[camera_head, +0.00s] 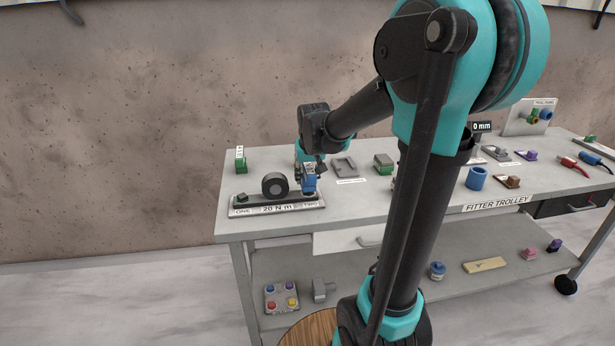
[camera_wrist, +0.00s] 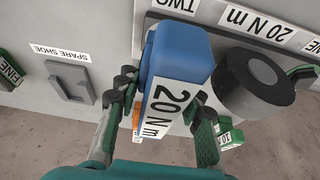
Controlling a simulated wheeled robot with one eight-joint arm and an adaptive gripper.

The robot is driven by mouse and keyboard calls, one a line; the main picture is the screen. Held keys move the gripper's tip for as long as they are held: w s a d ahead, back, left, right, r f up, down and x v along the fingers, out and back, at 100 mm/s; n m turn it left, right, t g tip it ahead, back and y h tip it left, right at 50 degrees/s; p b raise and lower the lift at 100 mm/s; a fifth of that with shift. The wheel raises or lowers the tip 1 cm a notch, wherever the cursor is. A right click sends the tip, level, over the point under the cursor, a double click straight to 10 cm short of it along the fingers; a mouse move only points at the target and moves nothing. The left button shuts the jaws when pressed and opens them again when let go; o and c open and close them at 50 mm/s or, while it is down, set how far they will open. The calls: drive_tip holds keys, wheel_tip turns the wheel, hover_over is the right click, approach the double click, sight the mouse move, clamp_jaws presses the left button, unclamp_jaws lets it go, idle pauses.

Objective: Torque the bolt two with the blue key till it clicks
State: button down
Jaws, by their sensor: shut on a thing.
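The blue key (camera_head: 309,183) stands at the TWO end of the bolt plate (camera_head: 262,209), which is labelled ONE, 20 N m and TWO. My gripper (camera_wrist: 162,100) is shut on the blue key, with a finger on either side of it. In the wrist view the blue key (camera_wrist: 178,52) shows a "20 N m" label, and its far end is over the plate by the TWO label (camera_wrist: 178,5). Bolt two is hidden under the key, so I cannot tell how it is seated. A green bolt (camera_head: 241,198) shows at ONE.
A black cylinder (camera_head: 275,185) stands on the plate close beside the key. A grey spare shoe (camera_head: 344,167), green blocks (camera_head: 383,163) and a blue ring (camera_head: 476,178) are on the trolley top (camera_head: 400,207). Bare top lies in front of the plate's right end.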

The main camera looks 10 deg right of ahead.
drive_tip(key=shift+f, duration=0.75)
idle(0.3)
drive_tip(key=m+h, duration=0.1)
drive_tip(key=m, duration=0.3)
drive_tip(key=m+h, duration=0.1)
drive_tip(key=m, duration=0.2)
drive_tip(key=shift+s+d+g+h, duration=0.1)
drive_tip(key=shift+d+g+h, duration=0.2)
drive_tip(key=shift+d+g, duration=0.1)
drive_tip(key=m, duration=0.2)
drive_tip(key=m+g+h, duration=0.1)
drive_tip(key=shift+s+d+m, duration=0.15)
drive_tip(key=shift+m, duration=0.25)
drive_tip(key=m, duration=0.1)
drive_tip(key=m+g, duration=0.1)
drive_tip(key=m, duration=0.1)
drive_tip(key=shift+s+d+h, duration=0.1)
drive_tip(key=shift+s+h, duration=0.1)
drive_tip(key=shift+h, duration=0.1)
drive_tip(key=shift+r, duration=0.2)
drive_tip(key=shift+r, duration=1.6)
drive_tip(key=shift+r, duration=0.1)
